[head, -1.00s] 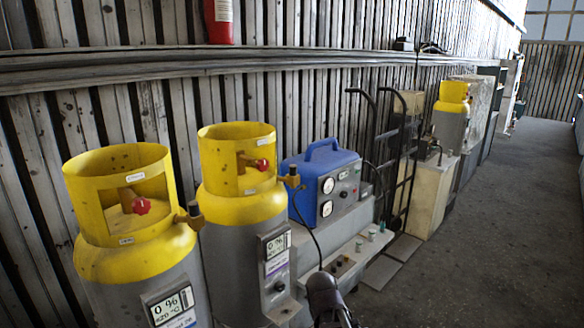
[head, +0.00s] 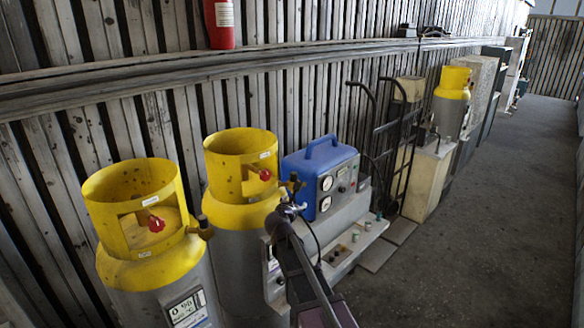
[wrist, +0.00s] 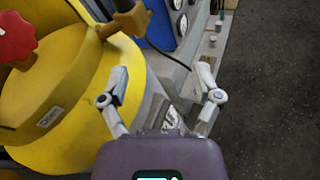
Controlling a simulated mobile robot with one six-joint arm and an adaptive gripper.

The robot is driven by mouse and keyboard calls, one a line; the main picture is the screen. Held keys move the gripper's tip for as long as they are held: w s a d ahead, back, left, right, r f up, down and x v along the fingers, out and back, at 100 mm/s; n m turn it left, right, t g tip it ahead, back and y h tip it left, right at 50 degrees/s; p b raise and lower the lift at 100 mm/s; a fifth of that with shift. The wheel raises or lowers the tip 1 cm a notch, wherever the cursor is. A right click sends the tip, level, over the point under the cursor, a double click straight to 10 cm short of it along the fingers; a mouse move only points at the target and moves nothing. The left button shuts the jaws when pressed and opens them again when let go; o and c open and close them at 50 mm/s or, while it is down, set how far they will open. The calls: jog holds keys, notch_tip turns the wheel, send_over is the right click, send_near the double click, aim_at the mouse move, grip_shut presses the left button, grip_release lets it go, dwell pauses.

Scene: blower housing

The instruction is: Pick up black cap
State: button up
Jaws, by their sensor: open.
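I cannot make out a black cap for certain in either view. Several small round fittings (head: 356,236) stand on the grey ledge (head: 352,250) in front of the blue machine; they are too small to tell their colours well. Some also show in the wrist view (wrist: 212,41), beyond my right finger. My gripper (wrist: 163,80) is open and empty, its two fingers spread wide. In the head view my gripper (head: 287,211) is in front of the second yellow-topped cylinder and left of those fittings, near the brass valve.
Two grey cylinders with yellow collars (head: 137,195) (head: 240,165) stand at the left. A brass valve (wrist: 130,22) juts near my left finger. The blue machine (head: 320,166) and a black hand truck (head: 390,150) stand behind. The floor (head: 480,230) at the right is clear.

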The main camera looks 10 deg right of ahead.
aim_at(293, 179)
jog(key=w+a+r+n, duration=0.1)
jog(key=n, duration=0.1)
jog(key=w+a+r+n+t+p, duration=0.1)
jog(key=r+n, duration=0.1)
jog(key=shift+w+a+r+t+y, duration=0.1)
jog(key=shift+a+r+t+y, duration=0.1)
jog(key=shift+a+t+y, duration=0.15)
jog(key=shift+b+x, duration=0.7)
jog(key=shift+x, duration=3.65)
jog(key=shift+f, duration=0.15)
jog(key=shift+f+b+x, duration=0.2)
jog(key=shift+b+x, duration=0.35)
jog(key=shift+x, duration=2.05)
jog(key=shift+d, duration=0.1)
